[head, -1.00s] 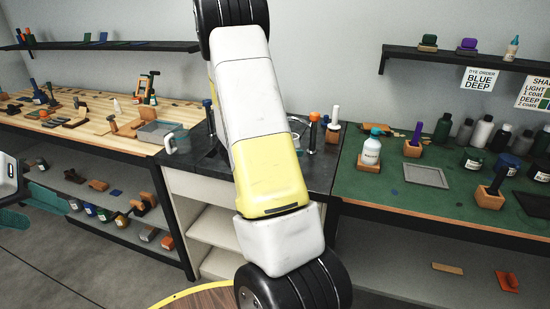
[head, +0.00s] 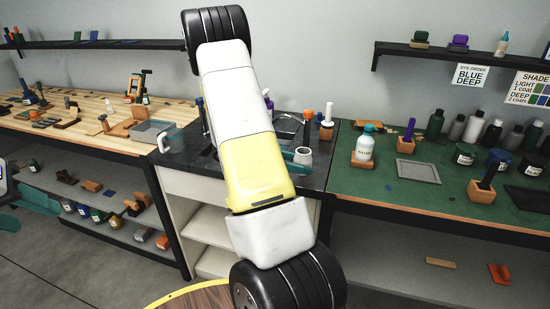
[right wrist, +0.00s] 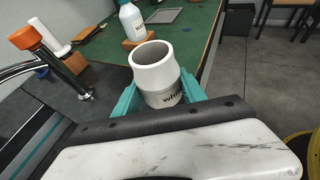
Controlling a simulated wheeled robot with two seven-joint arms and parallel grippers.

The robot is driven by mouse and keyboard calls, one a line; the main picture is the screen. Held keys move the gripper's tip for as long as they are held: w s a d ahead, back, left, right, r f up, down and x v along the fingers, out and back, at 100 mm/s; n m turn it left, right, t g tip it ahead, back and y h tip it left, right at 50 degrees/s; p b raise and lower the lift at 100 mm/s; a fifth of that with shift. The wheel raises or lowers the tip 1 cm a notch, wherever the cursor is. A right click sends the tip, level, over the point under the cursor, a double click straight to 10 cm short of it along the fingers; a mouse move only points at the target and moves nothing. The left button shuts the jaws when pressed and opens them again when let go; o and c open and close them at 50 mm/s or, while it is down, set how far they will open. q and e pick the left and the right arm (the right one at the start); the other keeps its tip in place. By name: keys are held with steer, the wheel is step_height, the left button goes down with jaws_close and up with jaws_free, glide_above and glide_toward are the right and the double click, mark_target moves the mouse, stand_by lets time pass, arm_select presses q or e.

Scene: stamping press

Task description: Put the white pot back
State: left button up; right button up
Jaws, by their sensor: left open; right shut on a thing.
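The white pot (right wrist: 155,68) is an open-topped cup with dark lettering beginning "whi" on its front. My right gripper (right wrist: 157,98) is shut on it, one teal finger on each side, in the right wrist view. In the head view the pot (head: 303,156) shows just right of my right arm, over the dark counter. Whether it touches the counter cannot be told. Most of my right gripper is hidden behind the arm there. My left gripper (head: 26,212) is open and empty at the left edge, before the lower shelf.
A tap with an orange-topped piece (head: 307,115) stands close to the pot. A white bottle with a blue cap (head: 364,147) and a grey tray (head: 418,172) are on the green bench (head: 400,198). A clear jug (head: 171,138) stands at the counter's left.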

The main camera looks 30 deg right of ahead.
steer(key=w+d, duration=0.3)
steer(key=shift+w+d+f, duration=0.25)
steer(key=shift+w+d, duration=0.1)
steer(key=shift+d, duration=0.05)
steer(key=shift+f, duration=1.75)
steer(key=shift+f, duration=0.15)
steer(key=o, duration=1.4)
steer(key=shift+c, duration=0.2)
